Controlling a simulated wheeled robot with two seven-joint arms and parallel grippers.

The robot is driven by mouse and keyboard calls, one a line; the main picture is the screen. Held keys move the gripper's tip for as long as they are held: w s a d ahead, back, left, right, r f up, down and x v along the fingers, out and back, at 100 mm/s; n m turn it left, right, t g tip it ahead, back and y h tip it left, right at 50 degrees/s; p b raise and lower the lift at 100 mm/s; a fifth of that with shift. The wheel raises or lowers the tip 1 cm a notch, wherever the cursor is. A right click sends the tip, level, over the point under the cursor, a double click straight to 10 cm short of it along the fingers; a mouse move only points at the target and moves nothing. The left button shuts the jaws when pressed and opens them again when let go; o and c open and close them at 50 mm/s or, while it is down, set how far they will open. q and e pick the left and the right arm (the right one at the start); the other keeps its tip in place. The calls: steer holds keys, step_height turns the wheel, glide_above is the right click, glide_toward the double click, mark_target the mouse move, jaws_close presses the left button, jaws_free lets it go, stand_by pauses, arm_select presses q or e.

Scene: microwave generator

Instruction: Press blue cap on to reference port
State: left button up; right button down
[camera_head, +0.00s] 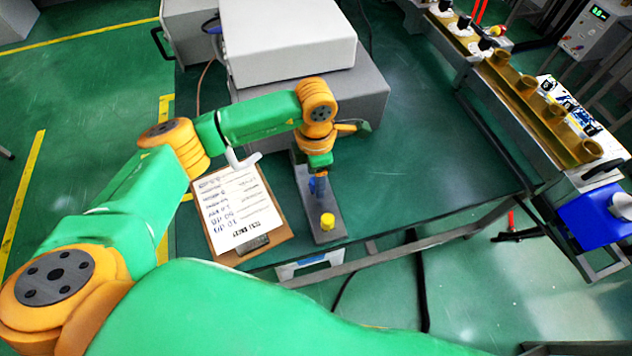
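A narrow dark grey block (328,238) lies on the green table. A yellow cylinder (328,222) stands at its near end. A small blue part (317,187), which looks like the blue cap, shows farther up the block, directly below my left gripper (319,176). My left arm reaches in from the left and its wrist points down over the block. The fingers are small and partly hidden by the wrist, so I cannot tell whether they are open or touch the blue part. I cannot make out the reference port. My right gripper is out of view.
A clipboard with a written sheet (238,210) lies left of the block. Grey and white instrument boxes (285,45) stand behind the arm. The table right of the block is clear. A conveyor line (530,105) stands at the far right.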

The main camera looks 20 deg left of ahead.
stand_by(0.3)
arm_select(q)
jaws_close()
stand_by(1.2)
steer(key=shift+r, duration=0.1)
steer(key=shift+r+p, duration=1.9)
steer(key=shift+r, duration=1.05)
